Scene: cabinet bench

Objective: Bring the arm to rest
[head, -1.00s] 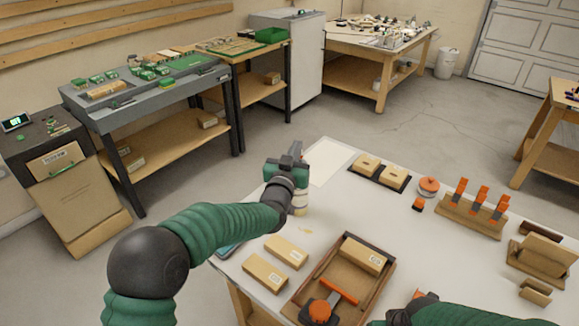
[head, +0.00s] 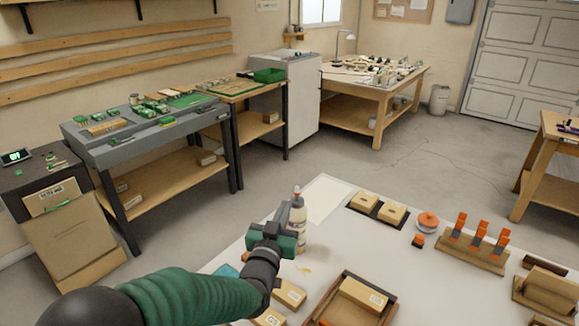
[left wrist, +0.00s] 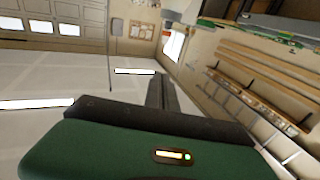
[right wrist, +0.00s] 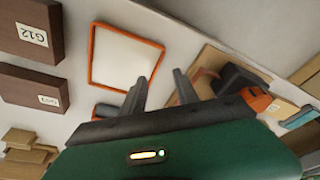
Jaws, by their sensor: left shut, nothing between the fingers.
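My left arm reaches in from the lower left in the head view. Its green and black gripper (head: 283,212) is shut and empty, above the near left part of the white table (head: 330,245). A bottle with an orange tip (head: 298,225) stands just behind and right of it; whether they touch is unclear. In the left wrist view the shut fingers (left wrist: 160,92) point toward wall and garage door, with nothing between them. My right gripper (right wrist: 158,88) shows only in the right wrist view, its two fingers apart and empty, over an orange-framed white panel (right wrist: 125,55).
The table holds cardboard boxes (head: 363,294) in a wooden tray, an orange-topped round item (head: 427,222) and a wooden rack with orange-handled tools (head: 470,250). A grey workbench (head: 150,135) stands to the left. Open floor (head: 400,160) lies beyond the table.

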